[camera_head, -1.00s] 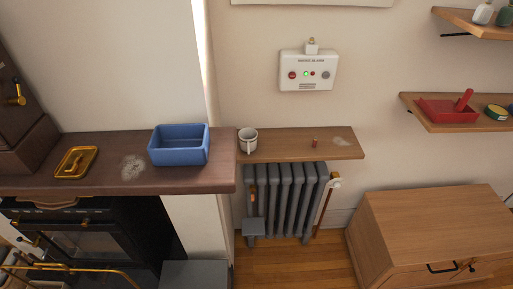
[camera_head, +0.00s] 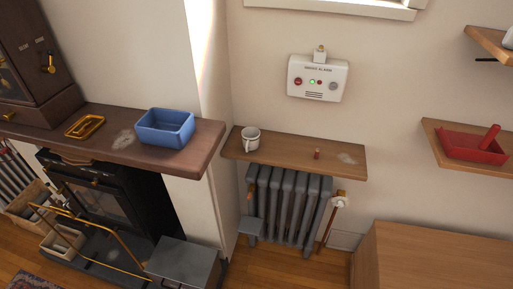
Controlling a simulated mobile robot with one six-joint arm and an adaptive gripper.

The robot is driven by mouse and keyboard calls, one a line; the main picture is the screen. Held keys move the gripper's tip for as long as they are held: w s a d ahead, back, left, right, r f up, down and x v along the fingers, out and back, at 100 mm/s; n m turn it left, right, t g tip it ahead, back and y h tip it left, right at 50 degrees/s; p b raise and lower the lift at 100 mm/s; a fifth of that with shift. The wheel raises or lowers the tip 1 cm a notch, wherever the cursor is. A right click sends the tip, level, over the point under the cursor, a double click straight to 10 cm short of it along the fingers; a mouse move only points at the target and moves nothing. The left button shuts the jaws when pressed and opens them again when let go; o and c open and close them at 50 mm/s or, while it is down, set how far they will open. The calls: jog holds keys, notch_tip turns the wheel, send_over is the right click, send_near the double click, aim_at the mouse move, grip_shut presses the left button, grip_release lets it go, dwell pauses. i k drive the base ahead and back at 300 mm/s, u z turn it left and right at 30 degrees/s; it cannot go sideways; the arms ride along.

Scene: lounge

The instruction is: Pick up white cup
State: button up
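The white cup (camera_head: 251,139) stands upright on the small wooden shelf (camera_head: 290,152) above the grey radiator, near the shelf's left end. Its handle side faces toward me and a little left. My gripper is not in view, so I cannot see whether it is open or shut.
A blue bin (camera_head: 165,128) and a brass tray (camera_head: 86,126) sit on the dark mantel (camera_head: 120,155) to the left. A small red-brown item (camera_head: 317,154) stands on the cup's shelf. A radiator (camera_head: 287,205) is below; a wooden cabinet (camera_head: 430,262) is at lower right.

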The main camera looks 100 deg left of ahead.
aim_at(251, 136)
jog(key=i, duration=0.8)
jog(key=z, duration=0.15)
jog(key=k, duration=0.15)
jog(key=u, duration=3.15)
jog(key=i, duration=0.2)
jog(key=u, duration=0.05)
